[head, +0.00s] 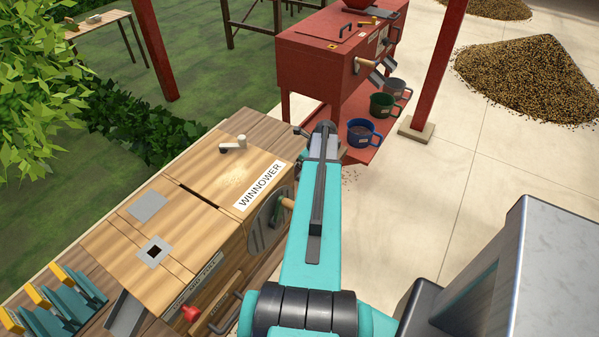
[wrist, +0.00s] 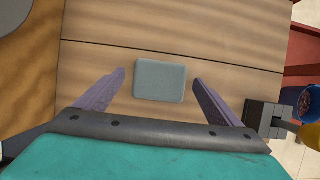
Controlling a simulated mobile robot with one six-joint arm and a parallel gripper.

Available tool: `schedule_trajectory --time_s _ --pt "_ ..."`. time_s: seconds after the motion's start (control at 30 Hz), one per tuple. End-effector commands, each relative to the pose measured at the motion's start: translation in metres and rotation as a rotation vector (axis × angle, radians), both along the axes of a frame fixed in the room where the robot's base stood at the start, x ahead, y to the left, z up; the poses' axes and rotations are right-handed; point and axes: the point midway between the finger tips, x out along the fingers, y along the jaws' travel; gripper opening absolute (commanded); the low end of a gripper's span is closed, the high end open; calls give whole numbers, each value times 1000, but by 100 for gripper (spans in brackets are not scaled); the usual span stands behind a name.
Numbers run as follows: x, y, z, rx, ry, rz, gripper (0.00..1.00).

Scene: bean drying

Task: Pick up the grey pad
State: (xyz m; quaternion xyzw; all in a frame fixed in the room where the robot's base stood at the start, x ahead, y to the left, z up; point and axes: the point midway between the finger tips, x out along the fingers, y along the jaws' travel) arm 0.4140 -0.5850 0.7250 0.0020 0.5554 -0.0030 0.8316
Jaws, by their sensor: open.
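A flat grey pad (wrist: 160,81) lies on a wooden surface (wrist: 180,25) in the wrist view. My gripper (wrist: 158,77) is open, with one finger at the left of the pad and one at the right. Clear gaps show between the pad and both fingers, and I cannot tell their height above the wood. In the head view, a plain grey pad (head: 148,206) lies on the wooden winnower (head: 215,165); I cannot tell whether it is the same one. My arm hides my gripper there.
A grey plate with a black hole (head: 147,262) is on the winnower. Bean piles lie on the pale floor.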

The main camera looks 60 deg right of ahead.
Motion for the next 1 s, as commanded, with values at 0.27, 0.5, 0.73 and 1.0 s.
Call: schedule_trajectory --time_s 0.27,0.5,0.73,1.0 --pt "0 0 0 0 0 -1 88" --pt "-1 0 0 0 0 -1 56" --pt "-1 0 0 -1 0 -1 44" --pt "-1 -1 3 -1 0 -1 44"
